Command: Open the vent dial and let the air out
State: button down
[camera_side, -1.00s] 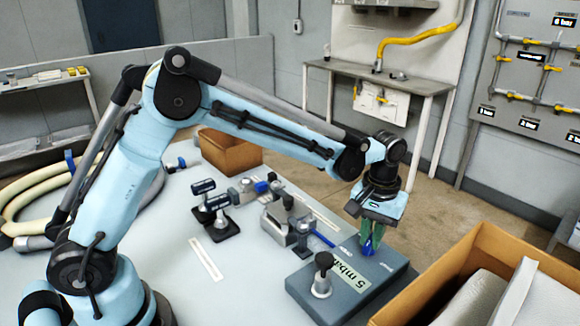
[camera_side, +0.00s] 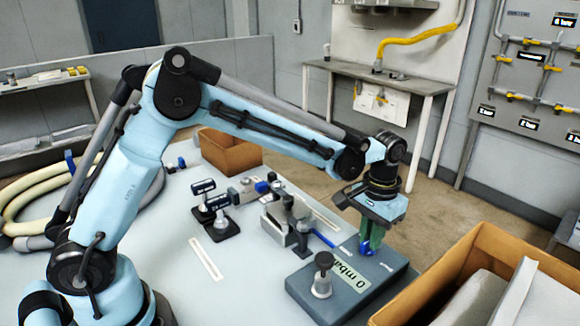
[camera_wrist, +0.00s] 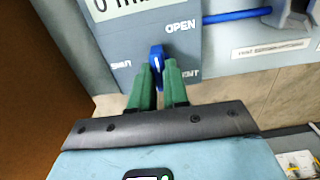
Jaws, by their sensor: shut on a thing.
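The vent dial (camera_wrist: 156,56) is a blue knob with a white mark on the grey box (camera_side: 315,265). In the side view my gripper (camera_side: 368,243) reaches down to the box's far end and mostly hides the dial. The box's readout (camera_side: 348,275) shows 0 mbar.
A black-topped knob (camera_side: 323,272) stands on the box's near end. A blue tube (camera_side: 321,239) runs from the box to fittings on the table. An open cardboard carton (camera_side: 420,285) stands close at right. A smaller carton (camera_side: 228,152) stands behind.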

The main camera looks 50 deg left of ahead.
jog(key=shift+r, duration=0.1)
jog(key=c, duration=1.1)
grip_release()
notch_tip(320, 180, up, 12)
jog(key=s+a+f+t, duration=0.1)
jog(key=s+a+t, duration=0.1)
jog(key=s+a, duration=0.2)
jog(key=s+a+f+t, duration=0.1)
jog(key=s+a+t, duration=0.1)
jog(key=s+a, duration=0.2)
jog(key=s+a+f+t, duration=0.1)
jog(key=s+a+t, duration=0.2)
jog(key=s, duration=0.5)
jog(key=shift+s+a+f, duration=0.25)
jog(key=shift+s+a, duration=0.05)
jog(key=shift+a, duration=0.2)
